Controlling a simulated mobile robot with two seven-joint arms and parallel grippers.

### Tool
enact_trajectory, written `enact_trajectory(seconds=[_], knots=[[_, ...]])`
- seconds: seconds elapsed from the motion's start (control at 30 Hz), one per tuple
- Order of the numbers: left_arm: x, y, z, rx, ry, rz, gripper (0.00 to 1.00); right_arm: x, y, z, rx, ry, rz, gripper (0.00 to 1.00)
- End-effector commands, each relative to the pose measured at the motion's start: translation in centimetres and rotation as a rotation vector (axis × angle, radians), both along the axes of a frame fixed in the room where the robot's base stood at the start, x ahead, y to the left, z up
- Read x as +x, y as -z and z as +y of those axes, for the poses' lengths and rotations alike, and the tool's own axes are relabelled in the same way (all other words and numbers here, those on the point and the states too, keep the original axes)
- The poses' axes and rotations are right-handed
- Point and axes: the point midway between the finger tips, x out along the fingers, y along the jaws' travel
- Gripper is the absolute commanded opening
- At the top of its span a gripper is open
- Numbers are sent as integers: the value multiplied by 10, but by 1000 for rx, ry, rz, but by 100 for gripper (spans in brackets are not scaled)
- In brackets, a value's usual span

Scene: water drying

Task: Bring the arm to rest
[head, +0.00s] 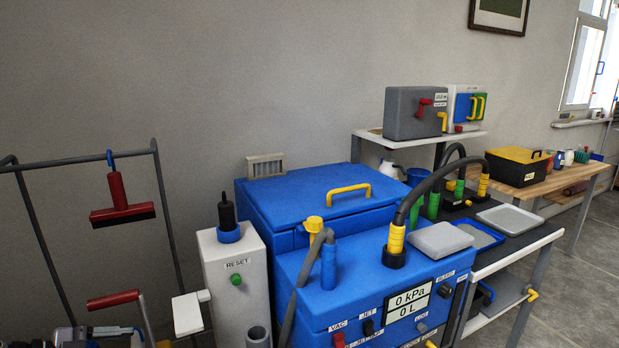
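A silver and black mechanical part, which looks like my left gripper (128,334), is cut off at the bottom left edge of the head view. Its fingertips are too small and cropped to tell whether they are open or shut. It is just below a red handle (112,299) on a grey bent rod; I cannot tell whether they touch. My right gripper and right arm are not in view.
A blue machine (300,262) with a pressure display fills the centre. A white RESET post (233,262) stands left of it. A red squeegee (122,205) hangs on a grey rack (75,160). A dark-topped bench (530,238) is at right. Grey floor (580,285) is open there.

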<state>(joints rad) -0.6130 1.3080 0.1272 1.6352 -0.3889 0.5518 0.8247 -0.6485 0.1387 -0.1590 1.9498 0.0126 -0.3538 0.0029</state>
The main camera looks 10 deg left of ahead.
Motion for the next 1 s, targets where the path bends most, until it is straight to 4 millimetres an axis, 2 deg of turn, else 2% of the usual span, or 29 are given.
enact_trajectory(seconds=[0.1,0.37,0.6,0.8,0.9,1.0], knots=[[-16,30,-13,-71,-129,-27,70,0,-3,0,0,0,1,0],[-50,90,-57,-177,-400,-2,70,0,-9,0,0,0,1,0],[-82,131,-123,-260,-605,119,70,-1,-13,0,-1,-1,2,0],[-101,147,-191,-331,-705,259,70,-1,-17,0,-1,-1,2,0],[-107,148,-218,-358,-725,316,70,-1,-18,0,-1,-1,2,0],[-109,148,-235,-374,-733,351,70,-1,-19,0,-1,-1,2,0]])
